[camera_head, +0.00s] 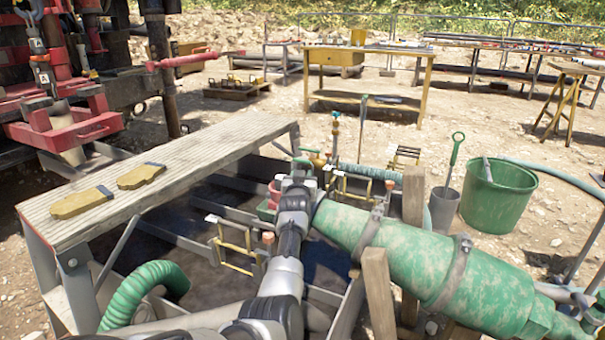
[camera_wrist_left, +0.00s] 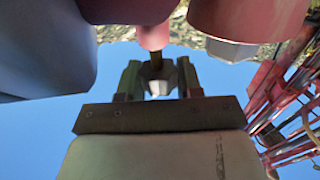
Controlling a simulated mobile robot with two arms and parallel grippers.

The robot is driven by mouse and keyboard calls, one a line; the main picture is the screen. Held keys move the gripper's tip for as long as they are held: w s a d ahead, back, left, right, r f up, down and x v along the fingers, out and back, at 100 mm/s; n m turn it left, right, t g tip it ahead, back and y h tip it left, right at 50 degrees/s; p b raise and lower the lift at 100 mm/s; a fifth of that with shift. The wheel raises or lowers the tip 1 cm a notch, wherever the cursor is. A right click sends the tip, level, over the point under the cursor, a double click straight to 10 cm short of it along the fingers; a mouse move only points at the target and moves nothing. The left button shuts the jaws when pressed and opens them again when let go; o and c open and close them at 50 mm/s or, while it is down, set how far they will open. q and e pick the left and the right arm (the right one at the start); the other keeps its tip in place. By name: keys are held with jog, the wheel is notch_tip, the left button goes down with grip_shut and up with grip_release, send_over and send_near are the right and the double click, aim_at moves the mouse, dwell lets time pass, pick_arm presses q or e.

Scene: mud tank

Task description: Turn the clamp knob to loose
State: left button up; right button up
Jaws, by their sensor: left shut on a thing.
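My left gripper (camera_head: 303,163) is at the end of the arm reaching over the mud tank (camera_head: 215,213), just left of the green pump body's (camera_head: 425,262) narrow end. In the left wrist view, its two greenish fingers (camera_wrist_left: 159,80) are closed on either side of a small grey faceted piece, which looks like the clamp knob (camera_wrist_left: 161,72). A dark stem and a dull red part (camera_wrist_left: 153,35) sit just beyond it. Larger red bodies fill the top of that view. In the head view the gripper hides the knob, so its turn position cannot be told. My right gripper is not in view.
A grey bench (camera_head: 190,165) with two yellow gloves (camera_head: 140,176) stands at the left. A green hose (camera_head: 147,291) curves at the front. Wooden posts (camera_head: 378,295) stand beside the pump. A green bucket (camera_head: 499,200) stands at the right. Open gravel lies behind.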

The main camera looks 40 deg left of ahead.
pick_arm(q)
jog(key=shift+a+r+n+g+y, duration=0.2)
jog(key=shift+r+n+g+y, duration=0.1)
jog(key=shift+n+y, duration=0.15)
jog(key=shift+f+y, duration=0.1)
jog(key=shift+y, duration=0.15)
jog(key=shift+s+f, duration=0.1)
jog(key=shift+f, duration=0.05)
jog(key=o, duration=0.9)
jog(key=shift+s, duration=0.1)
jog(key=shift+d, duration=0.1)
jog(key=shift+f, duration=0.1)
jog(key=shift+d, duration=0.1)
